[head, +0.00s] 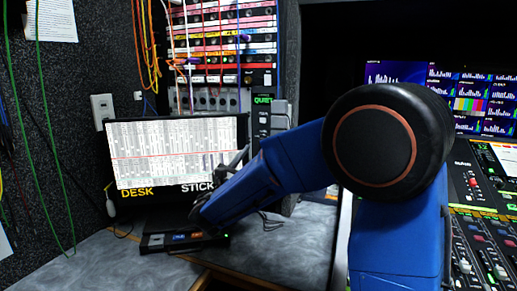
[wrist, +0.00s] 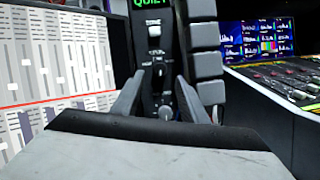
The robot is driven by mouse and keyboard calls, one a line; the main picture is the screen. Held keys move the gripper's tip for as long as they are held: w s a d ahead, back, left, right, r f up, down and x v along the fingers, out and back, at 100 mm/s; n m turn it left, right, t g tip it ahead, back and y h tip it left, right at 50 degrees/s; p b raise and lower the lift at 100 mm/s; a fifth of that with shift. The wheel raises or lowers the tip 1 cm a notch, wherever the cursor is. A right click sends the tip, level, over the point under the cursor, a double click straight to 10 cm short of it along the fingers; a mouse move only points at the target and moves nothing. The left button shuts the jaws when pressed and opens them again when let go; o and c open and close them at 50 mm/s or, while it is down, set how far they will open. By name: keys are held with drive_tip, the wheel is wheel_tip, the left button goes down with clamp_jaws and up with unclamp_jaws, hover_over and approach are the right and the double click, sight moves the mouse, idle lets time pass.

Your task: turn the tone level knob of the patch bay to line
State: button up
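A narrow dark panel (head: 260,122) stands right of the bright screen, under a green QUIET sign (head: 263,98). In the wrist view the panel has a small white-lettered label and a light switch (wrist: 155,31). A small round grey knob (wrist: 166,113) shows lower down, between my fingers in the picture; whether it is the tone level knob I cannot read. My gripper (wrist: 160,88) is open, its two grey fingers apart and pointing at the panel. In the head view my gripper (head: 238,158) is in front of the panel's lower part and hides it. Contact with the knob cannot be told.
A rack of patch rows (head: 222,50) with coloured cables rises behind. The screen (head: 178,152) marked DESK and STICK stands left. A small black box (head: 183,238) lies on the grey desk (head: 100,265) below my gripper. A mixing console (head: 482,240) is right.

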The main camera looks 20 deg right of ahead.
drive_tip(key=shift+x, duration=2.35)
clamp_jaws()
